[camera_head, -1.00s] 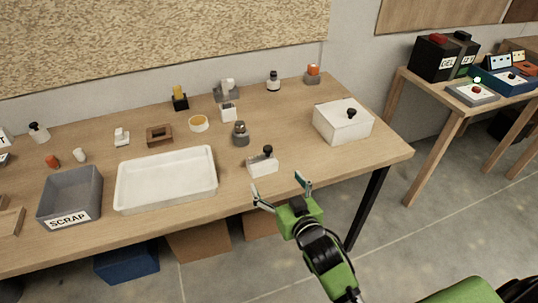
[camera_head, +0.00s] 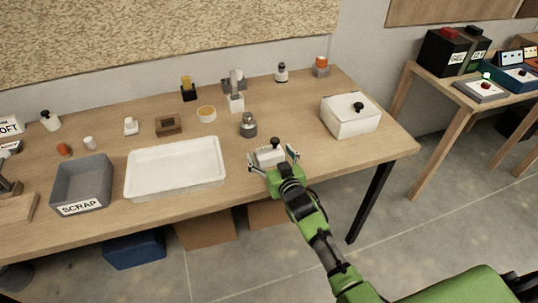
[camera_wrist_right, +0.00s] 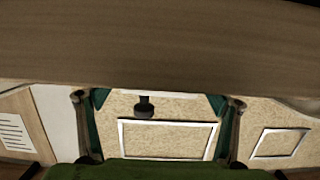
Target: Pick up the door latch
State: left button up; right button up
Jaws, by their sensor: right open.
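The door latch appears to be the small white block with a black knob on top (camera_head: 266,157), near the front edge of the workbench. My right gripper (camera_head: 272,156) is open, with one finger on each side of the block. I cannot tell whether either finger touches it. In the right wrist view, the black knob (camera_wrist_right: 145,107) shows between the two spread fingers (camera_wrist_right: 157,105), and the block is mostly hidden. My left gripper is out of view.
A grey-black knobbed canister (camera_head: 249,126) stands just behind the block. A white tray (camera_head: 176,192) lies to the left, beside the grey SCRAP bin (camera_head: 82,207). A white box with a black knob (camera_head: 350,121) stands to the right. The bench (camera_head: 330,160) is bare between.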

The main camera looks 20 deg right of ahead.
jog(key=shift+w+f, duration=0.1)
jog(key=shift+w, duration=0.35)
jog(key=c, duration=1.5)
